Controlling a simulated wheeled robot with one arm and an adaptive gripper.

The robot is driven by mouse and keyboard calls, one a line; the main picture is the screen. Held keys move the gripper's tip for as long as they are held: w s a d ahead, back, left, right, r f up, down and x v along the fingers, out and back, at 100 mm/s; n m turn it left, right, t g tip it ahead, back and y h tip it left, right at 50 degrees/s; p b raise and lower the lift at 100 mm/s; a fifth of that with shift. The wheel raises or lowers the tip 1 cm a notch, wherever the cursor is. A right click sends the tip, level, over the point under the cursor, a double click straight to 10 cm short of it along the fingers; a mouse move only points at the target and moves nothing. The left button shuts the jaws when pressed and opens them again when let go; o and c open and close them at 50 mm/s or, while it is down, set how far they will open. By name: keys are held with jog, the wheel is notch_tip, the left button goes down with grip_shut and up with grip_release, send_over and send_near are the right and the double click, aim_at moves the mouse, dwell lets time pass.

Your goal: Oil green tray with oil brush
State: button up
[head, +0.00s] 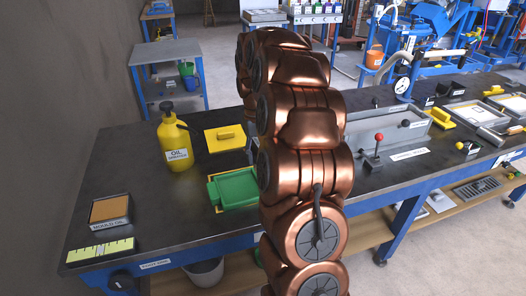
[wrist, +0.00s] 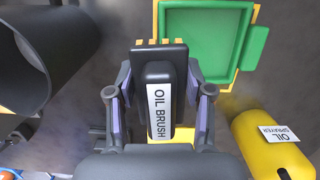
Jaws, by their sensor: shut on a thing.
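The green tray (head: 236,189) lies on the dark bench, left of my copper arm in the head view. It also shows at the top of the wrist view (wrist: 205,45). My gripper (wrist: 158,95) is shut on the oil brush (wrist: 160,68), a black block with an "OIL BRUSH" label and a yellowish edge at its far end.
A mould oil box (head: 110,211) and a level-like strip (head: 100,250) are at the bench's left end. A red-knobbed lever (head: 378,142) stands right of my arm.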

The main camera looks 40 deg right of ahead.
aim_at(238, 188)
jog(key=shift+s+d, duration=0.35)
jog(key=shift+d, duration=0.05)
jog(key=shift+w+a+f+b, duration=0.2)
jog(key=shift+w+a+f, duration=0.1)
jog(key=shift+a+f, duration=0.5)
jog(key=shift+w+a+f+b, duration=0.15)
jog(key=shift+w+a+f, duration=0.1)
jog(key=shift+a+f, duration=0.55)
jog(key=shift+w+a+f+b, duration=0.2)
jog(key=shift+w+a+f, duration=0.1)
jog(key=shift+a+f, duration=0.5)
jog(key=shift+f+b, duration=0.65)
jog(key=shift+f, duration=1.1)
jog(key=shift+f, duration=0.1)
jog(key=shift+w+a, duration=0.3)
jog(key=shift+a, duration=0.55)
jog(key=shift+w+a, duration=0.3)
jog(key=shift+a, duration=0.5)
